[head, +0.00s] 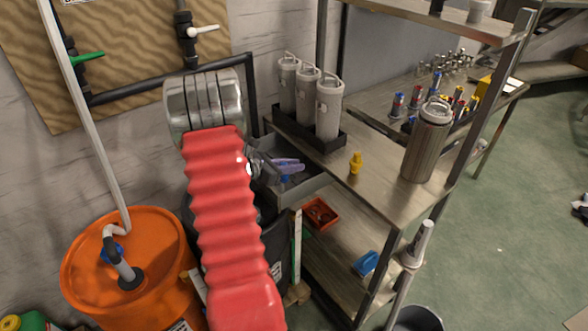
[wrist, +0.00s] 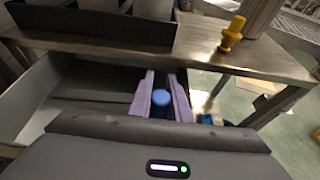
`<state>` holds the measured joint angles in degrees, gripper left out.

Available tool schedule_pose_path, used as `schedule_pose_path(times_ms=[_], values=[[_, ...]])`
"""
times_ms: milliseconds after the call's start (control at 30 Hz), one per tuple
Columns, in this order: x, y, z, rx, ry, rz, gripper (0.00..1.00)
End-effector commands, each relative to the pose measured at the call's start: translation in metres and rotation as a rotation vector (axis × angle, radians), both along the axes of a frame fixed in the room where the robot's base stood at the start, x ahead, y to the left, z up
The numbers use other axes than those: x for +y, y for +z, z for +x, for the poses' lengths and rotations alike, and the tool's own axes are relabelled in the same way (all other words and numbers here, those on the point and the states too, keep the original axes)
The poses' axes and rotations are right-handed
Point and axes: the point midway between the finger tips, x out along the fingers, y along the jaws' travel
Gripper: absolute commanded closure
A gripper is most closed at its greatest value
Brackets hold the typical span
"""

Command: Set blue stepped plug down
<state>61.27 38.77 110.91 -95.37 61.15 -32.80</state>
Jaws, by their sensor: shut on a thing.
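The blue stepped plug (wrist: 161,98) is between the two purple fingers of my gripper (wrist: 162,82) in the wrist view, which is shut on it. Only its rounded blue top shows clearly there; its lower part is hidden. In the head view my gripper (head: 289,166) is over the open grey drawer, left of the shelf unit, and a small bit of the blue plug (head: 284,178) shows under the fingers. I cannot tell whether the plug touches the drawer floor.
The open drawer (head: 312,186) has raised walls around my gripper. A yellow stepped plug (head: 356,163) stands on the metal worktop (head: 380,192). Grey canisters (head: 328,107) in a black tray and a large steel flask (head: 425,145) also stand there. An orange drum (head: 150,255) is at left.

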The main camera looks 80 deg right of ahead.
Motion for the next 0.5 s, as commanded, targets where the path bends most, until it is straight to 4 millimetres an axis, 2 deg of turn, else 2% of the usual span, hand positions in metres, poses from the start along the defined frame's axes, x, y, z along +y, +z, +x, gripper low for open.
schedule_pose_path(times_ms=[100,200,500], values=[[0.0,-0.016,0.0,0.001,-0.001,0.002,1.0],[0.0,-0.023,0.0,0.0,-0.001,0.0,1.0],[0.0,-0.024,0.0,0.0,-0.001,0.0,1.0]])
